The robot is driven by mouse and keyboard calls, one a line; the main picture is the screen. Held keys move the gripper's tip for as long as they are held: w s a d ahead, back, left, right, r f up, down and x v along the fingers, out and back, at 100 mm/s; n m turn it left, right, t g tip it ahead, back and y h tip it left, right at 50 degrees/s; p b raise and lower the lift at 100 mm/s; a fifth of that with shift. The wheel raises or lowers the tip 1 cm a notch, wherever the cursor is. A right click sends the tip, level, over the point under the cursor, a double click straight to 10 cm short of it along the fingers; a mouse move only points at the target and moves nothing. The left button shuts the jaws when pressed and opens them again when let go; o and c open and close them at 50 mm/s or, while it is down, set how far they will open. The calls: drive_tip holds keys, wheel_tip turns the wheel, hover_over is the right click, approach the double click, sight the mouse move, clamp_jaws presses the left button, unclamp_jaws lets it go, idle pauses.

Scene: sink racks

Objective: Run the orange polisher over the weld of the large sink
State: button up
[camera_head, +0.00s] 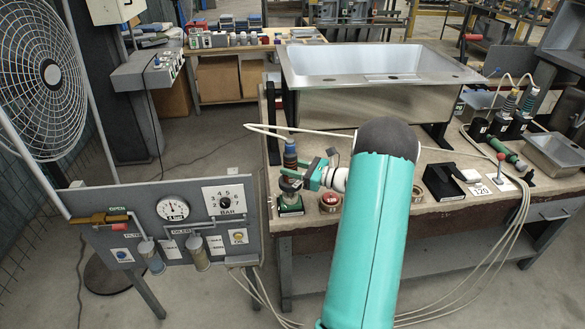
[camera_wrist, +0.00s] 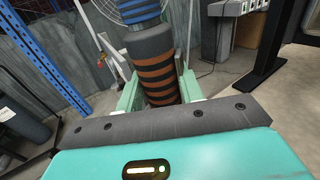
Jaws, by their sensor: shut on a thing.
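The orange polisher (camera_head: 290,158) is a dark upright tool with orange-brown bands and a blue ring, at the left end of the bench. My gripper (camera_head: 304,179) reaches it from the right and is shut around its body. In the wrist view the polisher (camera_wrist: 158,65) stands between my two green fingers (camera_wrist: 160,92). Its lower end is at a small green-based stand (camera_head: 291,210); I cannot tell whether it is still seated there. The large sink (camera_head: 380,60) is a steel basin raised on dark supports behind the gripper. Its weld is not clear to see.
A pale hose (camera_head: 275,128) loops over the bench (camera_head: 410,215). At right stand other banded tools (camera_head: 507,108), a green tool (camera_head: 505,151), a black box (camera_head: 445,185) and a small sink (camera_head: 553,150). A gauge panel (camera_head: 150,240) and a fan (camera_head: 40,80) are at left.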

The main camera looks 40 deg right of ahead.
sight(295, 150)
drive_tip(key=shift+r, duration=0.1)
drive_tip(key=shift+r, duration=3.5)
drive_tip(key=shift+s, duration=0.1)
